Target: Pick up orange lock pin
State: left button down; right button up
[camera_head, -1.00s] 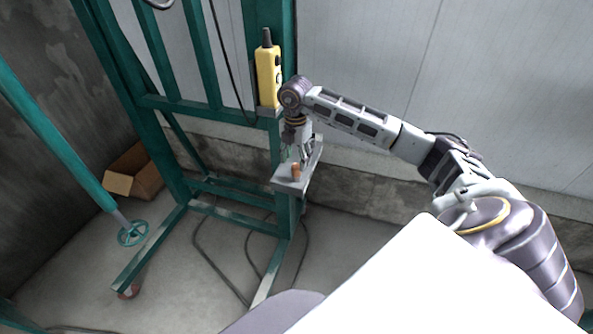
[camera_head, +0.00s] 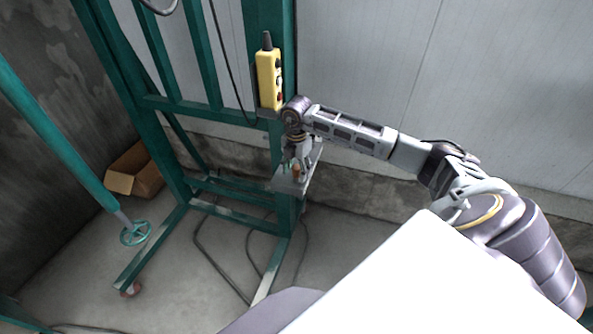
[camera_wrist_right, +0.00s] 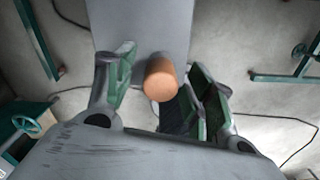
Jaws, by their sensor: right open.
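The orange lock pin (camera_head: 297,171) stands on a small grey shelf (camera_head: 287,186) fixed to the green frame. In the right wrist view the pin (camera_wrist_right: 161,79) shows as a short orange cylinder over the grey shelf (camera_wrist_right: 140,25). My right gripper (camera_head: 297,166) is right at the pin in the head view, just above the shelf. In the right wrist view its open fingers (camera_wrist_right: 160,88) stand one on each side of the pin, with a gap to the left finger. Whether the right finger touches the pin I cannot tell. My left gripper is not in view.
A yellow control box (camera_head: 269,78) hangs on the green frame (camera_head: 200,105) just above and left of my right gripper. A cardboard box (camera_head: 135,172) lies on the floor at the left. Dark cables run across the floor.

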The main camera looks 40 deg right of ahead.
aim_at(296, 167)
jog(key=shift+f, duration=0.1)
jog(key=shift+c, duration=0.4)
grip_shut()
jog(key=shift+r+b, duration=0.95)
jog(key=shift+r, duration=4.05)
